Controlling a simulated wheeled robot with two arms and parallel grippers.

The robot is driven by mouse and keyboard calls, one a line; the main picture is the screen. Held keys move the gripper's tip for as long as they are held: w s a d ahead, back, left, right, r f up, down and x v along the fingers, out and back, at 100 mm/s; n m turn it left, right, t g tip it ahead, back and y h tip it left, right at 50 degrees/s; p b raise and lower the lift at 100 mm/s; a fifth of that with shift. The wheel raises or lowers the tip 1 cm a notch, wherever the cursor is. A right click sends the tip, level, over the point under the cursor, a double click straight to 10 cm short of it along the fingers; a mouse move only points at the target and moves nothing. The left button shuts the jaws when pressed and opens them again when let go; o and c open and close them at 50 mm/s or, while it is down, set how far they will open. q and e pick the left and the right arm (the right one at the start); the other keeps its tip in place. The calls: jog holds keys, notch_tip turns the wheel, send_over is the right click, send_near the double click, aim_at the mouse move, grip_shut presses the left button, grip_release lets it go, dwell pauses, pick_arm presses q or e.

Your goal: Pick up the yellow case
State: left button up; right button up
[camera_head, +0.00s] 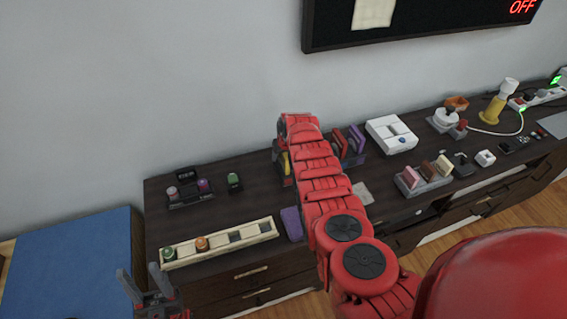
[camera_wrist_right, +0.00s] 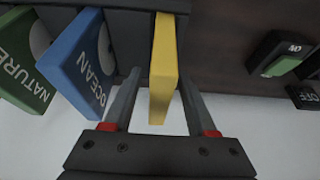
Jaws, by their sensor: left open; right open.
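The yellow case (camera_wrist_right: 163,62) stands on edge in a dark holder, seen in the right wrist view. In the head view only a small strip of the yellow case (camera_head: 285,164) shows beside my right arm. My right gripper (camera_wrist_right: 160,82) is open, with one finger on each side of the yellow case and a gap visible on both sides. In the head view my right arm hides most of that gripper. My left gripper (camera_head: 139,271) is open and empty at the lower left, in front of the cabinet.
A blue OCEAN case (camera_wrist_right: 85,62) and a green NATURE case (camera_wrist_right: 25,65) stand just left of the yellow one. A green switch (camera_wrist_right: 285,63) lies to the right. A cream tray (camera_head: 218,243) and a purple item (camera_head: 292,223) lie near the cabinet's front edge.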

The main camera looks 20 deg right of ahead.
grip_shut()
dwell(0.3)
jog(key=shift+r, duration=0.1)
dwell(0.4)
notch_tip(320, 180, up, 3)
jog(key=shift+w+f, duration=0.1)
jog(key=shift+f, duration=0.05)
notch_tip(320, 180, up, 6)
jog(key=shift+f+b, duration=0.1)
jog(key=shift+b, duration=0.65)
jog(key=shift+r, duration=0.65)
